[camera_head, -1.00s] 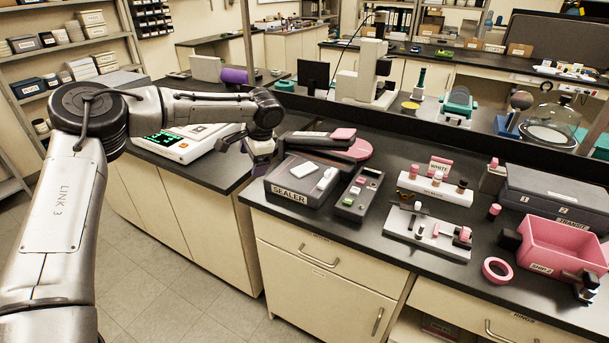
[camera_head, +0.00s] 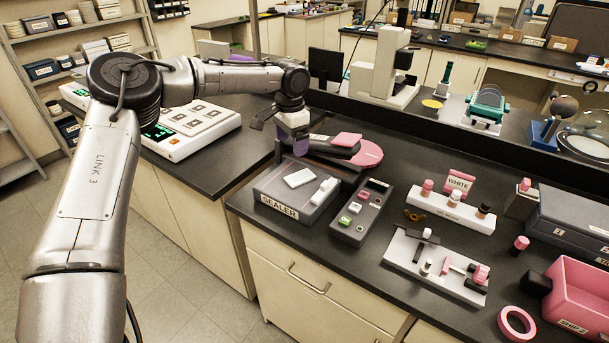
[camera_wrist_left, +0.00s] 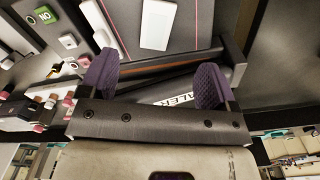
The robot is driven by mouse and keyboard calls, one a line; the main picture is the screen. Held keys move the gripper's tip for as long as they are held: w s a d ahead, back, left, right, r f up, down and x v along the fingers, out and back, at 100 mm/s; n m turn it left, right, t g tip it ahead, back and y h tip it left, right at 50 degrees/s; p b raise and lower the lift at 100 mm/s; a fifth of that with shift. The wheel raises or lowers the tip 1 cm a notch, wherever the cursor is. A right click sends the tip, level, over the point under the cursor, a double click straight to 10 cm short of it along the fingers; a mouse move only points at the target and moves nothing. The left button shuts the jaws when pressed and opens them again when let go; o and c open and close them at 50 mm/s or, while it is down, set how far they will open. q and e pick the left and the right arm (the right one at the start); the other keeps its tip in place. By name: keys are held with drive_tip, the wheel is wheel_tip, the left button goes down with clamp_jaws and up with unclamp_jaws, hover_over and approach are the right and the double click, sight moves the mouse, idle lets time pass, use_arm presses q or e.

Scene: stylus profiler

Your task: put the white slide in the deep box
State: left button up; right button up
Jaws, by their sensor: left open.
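A flat white slide (camera_head: 300,178) lies on top of the grey sealer (camera_head: 283,205); the slide also shows in the left wrist view (camera_wrist_left: 157,24). My left gripper (camera_head: 292,146) is open and empty, just behind and above the sealer. In the left wrist view its two purple fingertips (camera_wrist_left: 155,82) are wide apart, with the slide beyond them and not between them. A pink open box (camera_head: 580,295) marked SHIP 2, with tall walls, stands at the right edge and is partly cut off. My right gripper does not show.
A white block (camera_head: 324,192) sits beside the slide on the sealer. A control box with buttons (camera_head: 361,212), a white rack with vials (camera_head: 450,207), a white fixture (camera_head: 436,265) and a pink ring (camera_head: 516,323) stand between the sealer and pink box. A grey case (camera_head: 575,222) is behind.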

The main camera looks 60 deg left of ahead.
use_arm(q)
drive_tip(key=b, duration=0.1)
hover_over(292, 179)
drive_tip(key=f, duration=0.5)
drive_tip(key=shift+s+d, duration=0.2)
drive_tip(key=shift+s, duration=0.05)
drive_tip(key=shift+w+a+f, duration=0.1)
drive_tip(key=shift+w+f, duration=0.05)
drive_tip(key=shift+f, duration=0.6)
drive_tip(key=shift+w+f+b, duration=0.1)
drive_tip(key=shift+f+b, duration=1.2)
drive_tip(key=shift+f, duration=1.4)
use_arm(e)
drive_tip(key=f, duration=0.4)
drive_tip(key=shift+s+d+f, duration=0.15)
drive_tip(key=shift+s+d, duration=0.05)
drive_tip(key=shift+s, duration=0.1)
use_arm(q)
drive_tip(key=shift+r, duration=0.1)
drive_tip(key=c, duration=1.1)
